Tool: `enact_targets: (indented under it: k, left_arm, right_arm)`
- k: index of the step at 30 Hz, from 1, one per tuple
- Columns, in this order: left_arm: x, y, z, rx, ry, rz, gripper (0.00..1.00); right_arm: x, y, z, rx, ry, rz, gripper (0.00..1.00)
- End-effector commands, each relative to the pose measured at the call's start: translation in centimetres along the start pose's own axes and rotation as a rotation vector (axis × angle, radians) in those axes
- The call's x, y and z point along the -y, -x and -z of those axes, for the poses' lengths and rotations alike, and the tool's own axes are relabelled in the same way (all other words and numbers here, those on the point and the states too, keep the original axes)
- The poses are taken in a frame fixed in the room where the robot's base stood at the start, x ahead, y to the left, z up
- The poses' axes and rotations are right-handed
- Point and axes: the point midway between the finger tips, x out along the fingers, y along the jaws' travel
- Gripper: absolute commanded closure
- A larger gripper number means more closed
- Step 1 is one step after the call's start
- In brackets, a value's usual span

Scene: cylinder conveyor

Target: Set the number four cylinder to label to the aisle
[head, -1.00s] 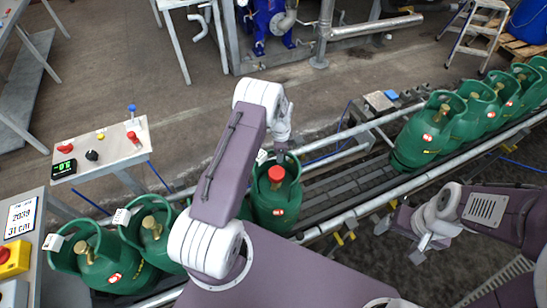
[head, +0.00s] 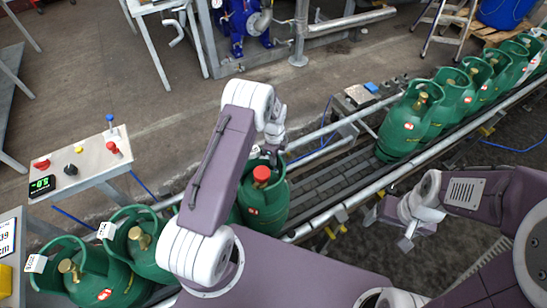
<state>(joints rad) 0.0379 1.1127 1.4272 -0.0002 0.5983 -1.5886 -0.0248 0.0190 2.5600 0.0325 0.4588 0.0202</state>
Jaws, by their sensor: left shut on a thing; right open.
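The green cylinder (head: 265,205) with a red cap (head: 262,174) stands upright on the conveyor near the middle of the head view. A red-and-white mark shows low on its front, and a white tag (head: 254,152) is at its collar. My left gripper (head: 273,150) is shut on this cylinder's collar at the back right; the fingertips are partly hidden. My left forearm covers the cylinder's left side. My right gripper (head: 405,243) is open and empty, in front of the conveyor and apart from every cylinder. I cannot read a number four on any cylinder.
Green cylinders with brass valves stand at lower left (head: 110,278) and in a row at upper right (head: 402,128). The conveyor (head: 335,180) is bare between the held cylinder and that row. A control panel (head: 85,160) stands behind at left; a rail (head: 345,212) runs along the front.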

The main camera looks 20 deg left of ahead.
Motion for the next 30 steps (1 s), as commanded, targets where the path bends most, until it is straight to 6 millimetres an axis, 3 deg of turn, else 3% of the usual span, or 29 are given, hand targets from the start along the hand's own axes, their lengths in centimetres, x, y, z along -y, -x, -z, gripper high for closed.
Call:
enact_targets:
  k: [9, 10, 12, 21, 23, 30]
  left_arm:
    - [-0.6, -0.4, 0.1, -0.001, 0.001, -0.018, 1.00]
    - [-0.6, -0.4, 0.1, -0.001, 0.001, -0.018, 0.82]
    - [-0.6, -0.4, 0.1, -0.001, 0.001, -0.017, 0.69]
    - [-0.2, 0.0, 0.0, 0.000, 0.001, -0.007, 0.69]
    - [-0.2, 0.6, 0.0, 0.000, 0.001, -0.006, 0.69]
    - [-0.2, 5.9, 0.0, 0.000, 0.001, -0.004, 0.69]
  right_arm:
    - [0.0, -0.1, 0.0, 0.000, 0.000, 0.000, 0.21]
    - [0.0, -0.1, 0.0, 0.000, 0.000, 0.000, 0.21]
    - [0.0, -0.1, 0.0, 0.000, 0.000, 0.000, 0.21]
    - [0.0, 0.0, 0.0, 0.000, 0.000, 0.000, 0.21]
    - [0.0, 0.0, 0.0, 0.000, 0.000, 0.000, 0.21]
    - [0.0, -0.2, 0.0, 0.000, 0.000, 0.000, 0.21]
